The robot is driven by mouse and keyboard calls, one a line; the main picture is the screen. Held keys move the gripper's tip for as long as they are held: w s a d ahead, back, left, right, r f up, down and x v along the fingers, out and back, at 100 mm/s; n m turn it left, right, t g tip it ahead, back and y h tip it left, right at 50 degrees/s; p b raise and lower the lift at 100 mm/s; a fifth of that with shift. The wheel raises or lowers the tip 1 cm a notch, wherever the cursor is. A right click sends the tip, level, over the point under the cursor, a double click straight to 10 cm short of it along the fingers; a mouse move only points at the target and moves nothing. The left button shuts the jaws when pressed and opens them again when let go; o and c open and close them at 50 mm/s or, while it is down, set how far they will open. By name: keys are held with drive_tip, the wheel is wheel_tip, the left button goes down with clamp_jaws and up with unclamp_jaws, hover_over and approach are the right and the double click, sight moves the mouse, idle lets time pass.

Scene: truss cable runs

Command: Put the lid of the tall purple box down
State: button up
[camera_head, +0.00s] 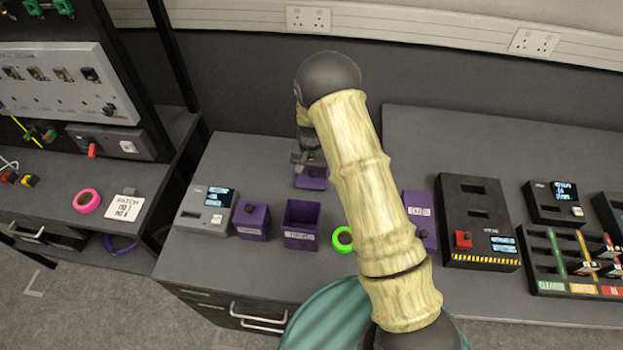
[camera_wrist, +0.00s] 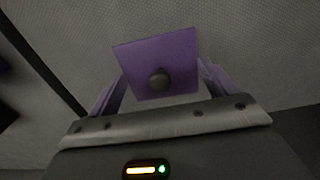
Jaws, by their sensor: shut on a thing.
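My gripper (camera_head: 308,162) hangs behind my arm's large links in the head view and is shut on a flat purple lid (camera_head: 311,181). In the wrist view the lid (camera_wrist: 143,54) is a square plate with a dark round knob (camera_wrist: 158,80) between the fingers. The exact finger contact is hard to see. The lid looks held near the back of the desk, behind an open purple box (camera_head: 302,222). That box stands upright without a lid, its dark inside showing and a label on its front.
A lidded purple box (camera_head: 252,220) and a grey device (camera_head: 205,208) stand left of the open box. A green ring (camera_head: 342,239) lies right of it. A purple labelled object (camera_head: 419,216) is partly behind my arm. The desk (camera_head: 242,160) is clear at the back left.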

sight(312, 178)
wheel_tip(312, 178, down, 3)
drive_tip(key=shift+f+p, duration=0.2)
drive_tip(key=shift+p, duration=0.3)
drive_tip(key=shift+w+f, duration=0.1)
drive_tip(key=shift+f, duration=0.35)
drive_tip(key=shift+s+a, duration=0.1)
drive_tip(key=shift+s, duration=0.1)
drive_tip(key=o, duration=0.8)
drive_tip(key=shift+f, duration=0.1)
wheel_tip(312, 178, up, 12)
drive_tip(key=b, duration=0.3)
drive_tip(key=shift+w+r, duration=0.1)
drive_tip(key=shift+r, duration=0.1)
